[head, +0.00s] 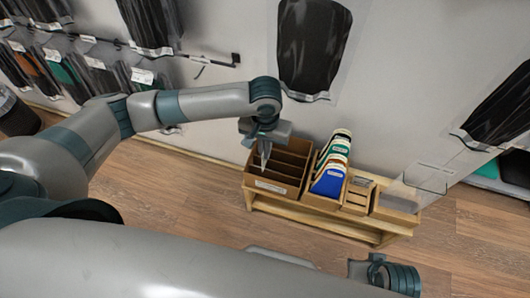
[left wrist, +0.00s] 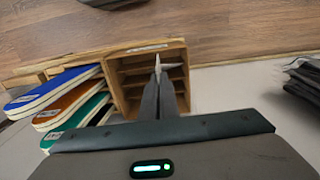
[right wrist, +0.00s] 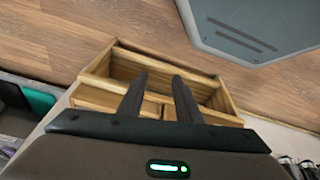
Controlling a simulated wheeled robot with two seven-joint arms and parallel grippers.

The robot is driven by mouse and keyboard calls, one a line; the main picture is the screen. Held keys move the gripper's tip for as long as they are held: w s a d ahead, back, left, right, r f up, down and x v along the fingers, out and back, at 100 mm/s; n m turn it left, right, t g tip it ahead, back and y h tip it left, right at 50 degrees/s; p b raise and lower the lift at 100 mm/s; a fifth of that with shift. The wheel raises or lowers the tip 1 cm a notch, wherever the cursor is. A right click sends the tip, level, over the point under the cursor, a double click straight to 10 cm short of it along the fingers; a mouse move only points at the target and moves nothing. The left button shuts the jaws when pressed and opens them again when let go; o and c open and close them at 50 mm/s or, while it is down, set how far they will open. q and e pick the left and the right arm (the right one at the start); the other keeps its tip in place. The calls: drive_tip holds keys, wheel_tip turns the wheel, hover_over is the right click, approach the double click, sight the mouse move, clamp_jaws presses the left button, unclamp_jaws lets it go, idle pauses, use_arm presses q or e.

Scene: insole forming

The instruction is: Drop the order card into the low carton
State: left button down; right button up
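My left gripper (head: 264,158) points down over the dark-slotted wooden box at the left end of the low bench. Its fingers are shut on a thin pale piece that looks like the order card (left wrist: 158,62), seen nearly edge-on at the fingertips. A low open wooden carton (head: 396,208) sits at the right end of the bench, well right of the left gripper. My right gripper (right wrist: 158,82) is open and empty, with an open wooden box (right wrist: 205,92) below and beyond its fingers. In the head view its fingers are hidden.
The slotted box (head: 275,185) has a white front label. Blue, green and orange insoles (head: 330,175) stand in a box beside it. A small divided box (head: 357,195) is next to the carton. A clear panel (head: 426,178) rises behind the carton. Packs hang on the wall.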

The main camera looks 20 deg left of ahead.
use_arm(q)
drive_tip(key=shift+f, duration=0.8)
use_arm(e)
drive_tip(key=shift+w+a+r+t, duration=0.2)
drive_tip(key=shift+a+t, duration=0.1)
drive_tip(key=shift+a, duration=0.2)
use_arm(q)
drive_tip(key=shift+f, duration=0.1)
use_arm(e)
drive_tip(key=shift+s+d, duration=0.1)
drive_tip(key=shift+d, duration=0.05)
use_arm(q)
drive_tip(key=shift+f, duration=0.2)
drive_tip(key=shift+f+p, duration=0.3)
drive_tip(key=shift+p, duration=0.05)
use_arm(e)
drive_tip(key=shift+s+d+f+g, duration=0.1)
drive_tip(key=shift+d+f+g, duration=0.3)
drive_tip(key=shift+d, duration=0.1)
use_arm(q)
drive_tip(key=c, duration=2)
unclamp_jaws()
drive_tip(key=shift+c, duration=0.2)
use_arm(e)
drive_tip(key=shift+w, duration=0.2)
use_arm(q)
drive_tip(key=shift+r, duration=0.15)
use_arm(e)
drive_tip(key=shift+s+a, duration=0.15)
